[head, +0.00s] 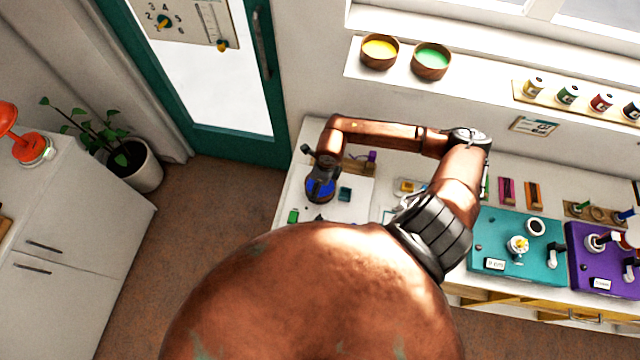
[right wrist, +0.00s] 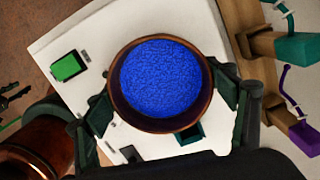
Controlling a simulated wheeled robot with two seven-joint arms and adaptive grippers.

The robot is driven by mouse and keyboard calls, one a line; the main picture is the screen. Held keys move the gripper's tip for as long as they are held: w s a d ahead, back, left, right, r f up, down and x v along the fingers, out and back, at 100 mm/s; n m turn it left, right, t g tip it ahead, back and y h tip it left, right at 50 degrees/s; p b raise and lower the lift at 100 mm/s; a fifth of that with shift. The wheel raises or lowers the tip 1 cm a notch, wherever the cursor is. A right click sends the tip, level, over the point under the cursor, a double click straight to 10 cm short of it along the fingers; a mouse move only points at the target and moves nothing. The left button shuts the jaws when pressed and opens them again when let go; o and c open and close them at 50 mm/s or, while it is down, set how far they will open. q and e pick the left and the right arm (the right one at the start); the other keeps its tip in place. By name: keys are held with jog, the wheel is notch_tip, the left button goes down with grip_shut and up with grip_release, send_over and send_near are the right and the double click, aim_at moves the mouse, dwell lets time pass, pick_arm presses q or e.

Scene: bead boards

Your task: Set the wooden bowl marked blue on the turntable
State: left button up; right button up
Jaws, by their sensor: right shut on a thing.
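The wooden bowl filled with blue (head: 320,190) is at the end of my right arm, above the white board (head: 357,197) at the left of the bench. My right gripper (head: 321,178) is shut on it. In the right wrist view the bowl's brown rim and blue filling (right wrist: 160,80) sit level between the two fingers of my right gripper (right wrist: 163,100). I cannot tell how far the bowl is above the board. I cannot make out a turntable; part of the bench is hidden by my arm. My left gripper is not in view.
A green block (right wrist: 68,66) and a teal block (right wrist: 190,134) are close to the bowl. A yellow bowl (head: 380,52) and a green bowl (head: 431,60) stand on the windowsill. A teal board (head: 490,250) and a purple board (head: 588,268) carry parts at right.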

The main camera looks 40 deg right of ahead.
dwell(0.3)
jog(key=o, duration=1.3)
jog(key=shift+r+p, duration=1.75)
jog(key=shift+r, duration=1.75)
